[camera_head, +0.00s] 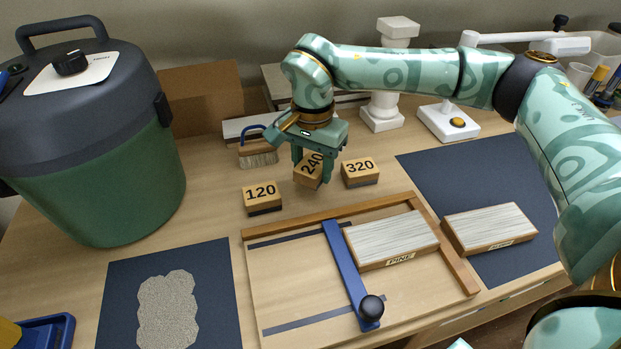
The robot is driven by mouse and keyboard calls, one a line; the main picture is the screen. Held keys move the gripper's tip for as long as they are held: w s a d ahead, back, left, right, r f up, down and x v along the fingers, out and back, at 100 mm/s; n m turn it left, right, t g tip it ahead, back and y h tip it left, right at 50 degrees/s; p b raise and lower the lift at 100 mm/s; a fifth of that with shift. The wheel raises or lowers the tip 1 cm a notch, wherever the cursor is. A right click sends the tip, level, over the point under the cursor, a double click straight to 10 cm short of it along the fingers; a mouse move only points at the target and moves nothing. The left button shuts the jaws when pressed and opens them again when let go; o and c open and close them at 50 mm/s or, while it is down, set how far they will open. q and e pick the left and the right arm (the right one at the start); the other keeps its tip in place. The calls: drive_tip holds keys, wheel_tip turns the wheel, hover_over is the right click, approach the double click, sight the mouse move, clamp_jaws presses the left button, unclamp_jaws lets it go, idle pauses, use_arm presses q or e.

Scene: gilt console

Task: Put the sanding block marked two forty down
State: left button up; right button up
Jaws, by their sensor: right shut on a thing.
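The sanding block marked 240 (310,170) is a small tan block with a dark bottom layer, held tilted in my right gripper (311,166). The gripper is shut on it, pointing down, between the 120 block and the 320 block. The 120 block (262,198) stands on the table to the left and nearer. The 320 block (360,172) stands close to the right. I cannot tell whether the 240 block touches the table. My left gripper is not in view.
A wooden frame jig (290,285) with a blue bar (345,270) and a pine board (390,238) lies in front. Another board (490,228) lies on a dark mat at right.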

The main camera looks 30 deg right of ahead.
sight(312, 177)
drive_tip(key=f, duration=0.2)
drive_tip(key=f+b, duration=0.1)
drive_tip(key=f, duration=0.1)
drive_tip(key=shift+w+d, duration=0.1)
drive_tip(key=shift+w, duration=0.1)
drive_tip(key=shift+r, duration=0.2)
drive_tip(key=shift+f, duration=0.1)
drive_tip(key=o, duration=0.9)
